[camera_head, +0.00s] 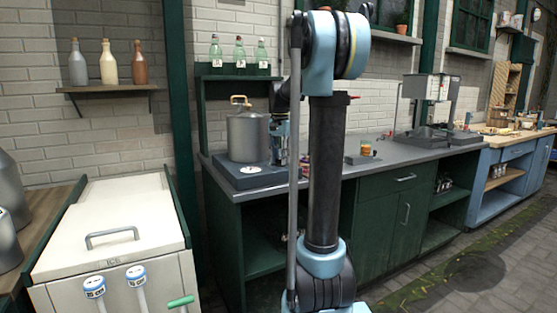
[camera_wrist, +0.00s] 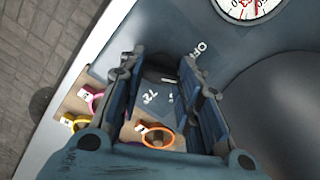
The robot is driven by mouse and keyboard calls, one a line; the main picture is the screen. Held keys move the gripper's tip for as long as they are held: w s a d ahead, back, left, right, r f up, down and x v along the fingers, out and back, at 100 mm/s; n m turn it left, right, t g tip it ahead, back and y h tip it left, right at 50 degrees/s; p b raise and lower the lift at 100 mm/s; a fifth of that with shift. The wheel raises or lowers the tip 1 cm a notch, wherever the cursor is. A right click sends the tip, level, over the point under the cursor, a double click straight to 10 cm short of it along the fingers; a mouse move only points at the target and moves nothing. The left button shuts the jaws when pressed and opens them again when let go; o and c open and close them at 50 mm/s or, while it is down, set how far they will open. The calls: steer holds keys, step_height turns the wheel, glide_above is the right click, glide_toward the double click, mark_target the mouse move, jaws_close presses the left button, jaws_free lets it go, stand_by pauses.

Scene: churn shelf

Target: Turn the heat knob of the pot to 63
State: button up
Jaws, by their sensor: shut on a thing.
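The grey metal pot (camera_head: 247,137) with a tan handle stands on a dark heater base (camera_head: 225,178) on the counter. A white round dial (camera_head: 249,169) sits on the base; it also shows with a red needle at the top of the wrist view (camera_wrist: 245,10). The dark heat knob (camera_wrist: 156,78), with a short white mark, lies between the fingers of my gripper (camera_wrist: 160,68), which is shut on it. White "OFF" and "72" lettering is beside the knob; the 63 position is not readable. In the head view my gripper (camera_head: 281,150) is right of the pot, its fingertips unclear.
Pink, yellow and orange rings (camera_wrist: 158,138) lie on a wooden strip close to my gripper in the wrist view. Green bottles (camera_head: 239,53) stand on a shelf above the pot. A white ice chest (camera_head: 120,215) is at the left. The counter farther right holds a small jar (camera_head: 366,148).

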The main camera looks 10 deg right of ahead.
steer(key=shift+m, duration=0.5)
steer(key=o, duration=1)
steer(key=shift+o, duration=0.2)
steer(key=shift+r, duration=0.1)
step_height(320, 180, up, 12)
